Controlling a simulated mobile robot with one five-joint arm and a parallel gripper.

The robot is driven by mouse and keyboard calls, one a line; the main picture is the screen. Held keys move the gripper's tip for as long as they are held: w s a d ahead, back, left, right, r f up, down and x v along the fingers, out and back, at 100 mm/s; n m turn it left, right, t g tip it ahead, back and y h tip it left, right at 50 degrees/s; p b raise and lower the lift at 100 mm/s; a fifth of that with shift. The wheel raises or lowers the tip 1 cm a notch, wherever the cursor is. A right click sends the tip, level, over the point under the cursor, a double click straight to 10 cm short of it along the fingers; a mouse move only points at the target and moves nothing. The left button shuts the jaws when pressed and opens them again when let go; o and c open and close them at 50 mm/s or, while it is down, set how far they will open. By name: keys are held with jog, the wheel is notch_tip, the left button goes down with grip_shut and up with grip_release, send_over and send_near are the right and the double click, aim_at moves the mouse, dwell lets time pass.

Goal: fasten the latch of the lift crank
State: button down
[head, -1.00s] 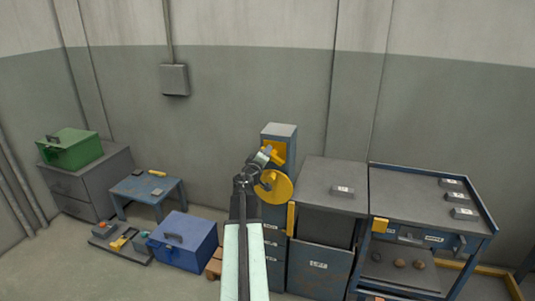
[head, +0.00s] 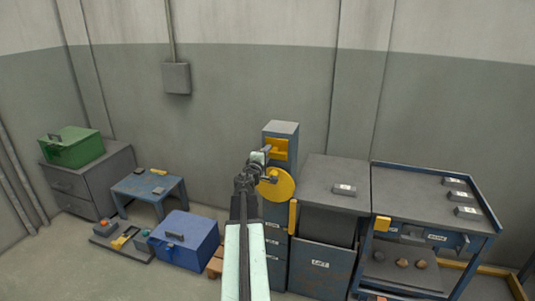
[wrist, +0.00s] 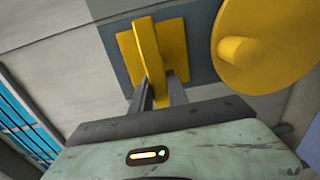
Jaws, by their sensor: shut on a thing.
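The lift crank is a yellow disc (head: 279,187) with a round knob on the side of a blue-grey column (head: 281,129). In the wrist view the disc (wrist: 275,35) and its knob are at the upper right. The latch (head: 278,148) is a yellow plate with a bar, above the disc on the column. In the wrist view the latch bar (wrist: 149,48) stands out from its plate and runs down between my fingers. My gripper (wrist: 160,92) is shut on this bar; in the head view my gripper (head: 266,151) partly covers the latch.
A grey-topped cabinet (head: 333,175) and a blue workbench (head: 420,195) stand right of the column. A blue box (head: 184,240), a small blue table (head: 148,187) and a green box (head: 72,147) are at the left. The floor between the blue box and column is narrow.

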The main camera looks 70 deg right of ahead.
jog(key=shift+a, duration=0.1)
jog(key=c, duration=1.3)
grip_release()
jog(key=a, duration=0.7)
jog(key=shift+s+a, duration=0.15)
jog(key=shift+a, duration=0.2)
